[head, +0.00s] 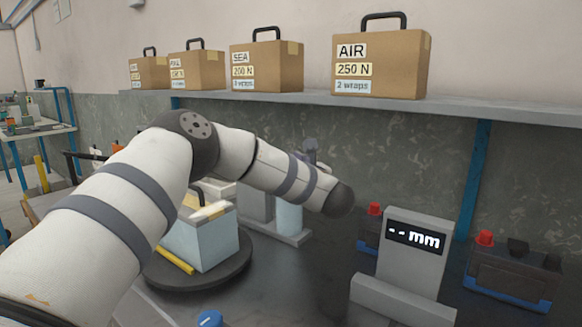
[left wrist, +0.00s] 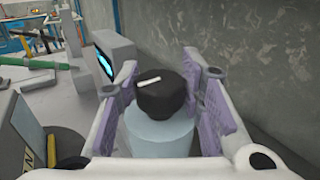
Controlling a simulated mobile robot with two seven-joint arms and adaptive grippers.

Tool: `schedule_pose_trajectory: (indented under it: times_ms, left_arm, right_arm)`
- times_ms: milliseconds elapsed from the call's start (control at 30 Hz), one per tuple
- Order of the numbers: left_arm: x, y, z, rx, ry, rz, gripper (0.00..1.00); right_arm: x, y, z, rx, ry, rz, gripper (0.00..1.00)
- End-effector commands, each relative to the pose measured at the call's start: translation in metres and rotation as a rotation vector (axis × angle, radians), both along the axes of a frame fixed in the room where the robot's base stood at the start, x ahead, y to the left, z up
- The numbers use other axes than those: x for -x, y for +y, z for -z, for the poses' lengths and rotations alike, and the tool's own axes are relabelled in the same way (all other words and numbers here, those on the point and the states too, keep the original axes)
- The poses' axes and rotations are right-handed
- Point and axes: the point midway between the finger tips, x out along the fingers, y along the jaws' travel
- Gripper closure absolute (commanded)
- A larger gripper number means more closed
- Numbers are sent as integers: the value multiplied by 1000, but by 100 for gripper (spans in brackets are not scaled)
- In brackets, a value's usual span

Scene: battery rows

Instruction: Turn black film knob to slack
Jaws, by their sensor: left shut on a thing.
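The black film knob (left wrist: 162,95) sits on top of the pale blue film roll (left wrist: 158,135) in the left wrist view. A white line on its top points to the upper right. My left gripper (left wrist: 170,85) has its purple fingers on either side of the knob and is shut on it. In the head view the film roll (head: 289,217) stands upright behind my left forearm, which hides the knob. Only a bit of purple finger (head: 311,147) shows above the forearm there. My right gripper is not in view.
A pale blue box (head: 208,247) stands on a dark turntable (head: 165,287). A grey gauge (head: 408,262) reads "-- mm" at the right. A dark battery with a red cap (head: 510,278) stands beyond it. Labelled cartons, one marked AIR (head: 398,75), line the shelf (head: 480,110).

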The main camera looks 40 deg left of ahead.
Motion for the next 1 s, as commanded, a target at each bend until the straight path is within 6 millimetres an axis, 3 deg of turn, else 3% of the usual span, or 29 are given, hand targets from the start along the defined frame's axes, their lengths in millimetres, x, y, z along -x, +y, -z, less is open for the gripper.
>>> schedule_pose_trajectory:
  times_ms: [33, 67, 133, 167, 500, 800, 1000]
  left_arm:
    - [0, 0, 1, 1, 3, 0, 93]
    - [0, 0, 1, 1, 3, 0, 63]
    - [0, 0, 1, 1, 3, 0, 47]
    - [0, 0, 1, 1, 3, 1, 44]
    - [2, -5, 1, 0, 1, 2, 44]
    - [35, -72, 1, 0, 4, 7, 44]
    - [51, -102, 0, 0, 2, 2, 44]
  right_arm:
    - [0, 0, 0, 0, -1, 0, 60]
    - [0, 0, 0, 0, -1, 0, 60]
    - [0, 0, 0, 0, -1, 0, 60]
    - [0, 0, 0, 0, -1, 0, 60]
    - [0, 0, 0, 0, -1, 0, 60]
    - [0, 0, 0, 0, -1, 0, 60]
    - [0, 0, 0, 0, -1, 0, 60]
